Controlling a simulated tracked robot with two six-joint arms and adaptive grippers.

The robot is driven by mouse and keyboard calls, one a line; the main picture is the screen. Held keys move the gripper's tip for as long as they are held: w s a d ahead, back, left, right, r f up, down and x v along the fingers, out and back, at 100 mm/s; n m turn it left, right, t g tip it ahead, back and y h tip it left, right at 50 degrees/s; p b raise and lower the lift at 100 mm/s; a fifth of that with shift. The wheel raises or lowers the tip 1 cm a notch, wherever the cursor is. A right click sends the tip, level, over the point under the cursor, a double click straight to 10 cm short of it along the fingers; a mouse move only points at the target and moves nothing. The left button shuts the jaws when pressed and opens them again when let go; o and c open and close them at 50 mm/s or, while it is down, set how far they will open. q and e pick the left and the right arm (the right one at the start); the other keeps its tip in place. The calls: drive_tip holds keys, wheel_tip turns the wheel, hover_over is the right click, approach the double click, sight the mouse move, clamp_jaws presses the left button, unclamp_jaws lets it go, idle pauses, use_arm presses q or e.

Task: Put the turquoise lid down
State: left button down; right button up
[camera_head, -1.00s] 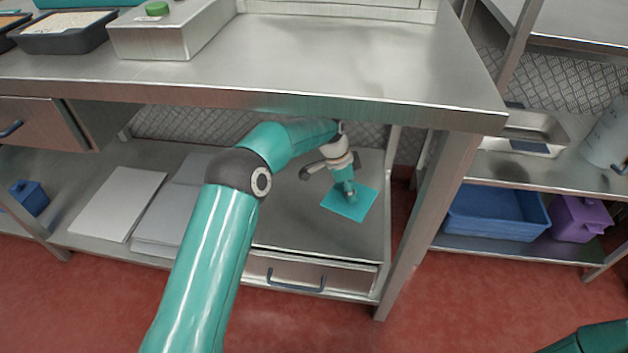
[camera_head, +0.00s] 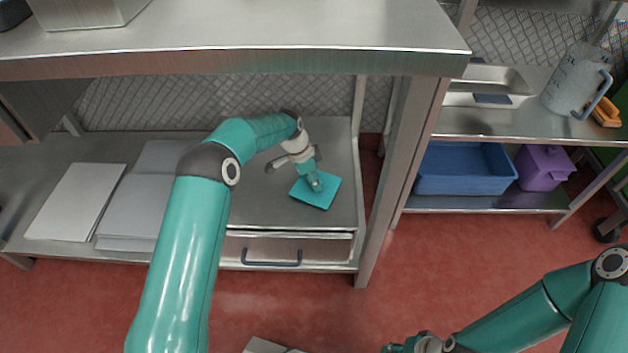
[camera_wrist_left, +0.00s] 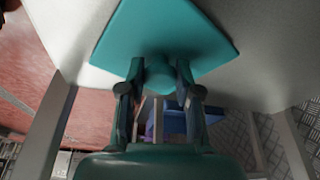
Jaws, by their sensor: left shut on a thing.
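The turquoise lid (camera_head: 324,195) is a flat square plate with a knob, over the right part of the lower shelf under the steel table. My left gripper (camera_head: 315,183) is shut on its knob from above. In the left wrist view the lid (camera_wrist_left: 165,35) spreads out beyond the fingers, with the knob (camera_wrist_left: 160,76) between the fingertips. The lid looks level and close to the shelf; I cannot tell whether it touches. My right gripper (camera_head: 397,347) is at the bottom edge of the head view, partly cut off, far from the lid.
The lower shelf (camera_head: 265,205) is bare around the lid; pale flat panels (camera_head: 75,202) lie to its left. The table top (camera_head: 290,25) overhangs it, and a table leg (camera_head: 402,170) stands to the right. A blue bin (camera_head: 465,168) and purple container (camera_head: 543,166) sit on the neighbouring rack.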

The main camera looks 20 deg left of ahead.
sight(307, 188)
use_arm(q)
drive_tip(key=c, duration=0.8)
unclamp_jaws()
drive_tip(key=shift+f, duration=0.1)
drive_tip(key=p+v, duration=0.2)
drive_tip(key=v, duration=0.5)
drive_tip(key=shift+r+p, duration=0.35)
drive_tip(key=shift+s, duration=0.1)
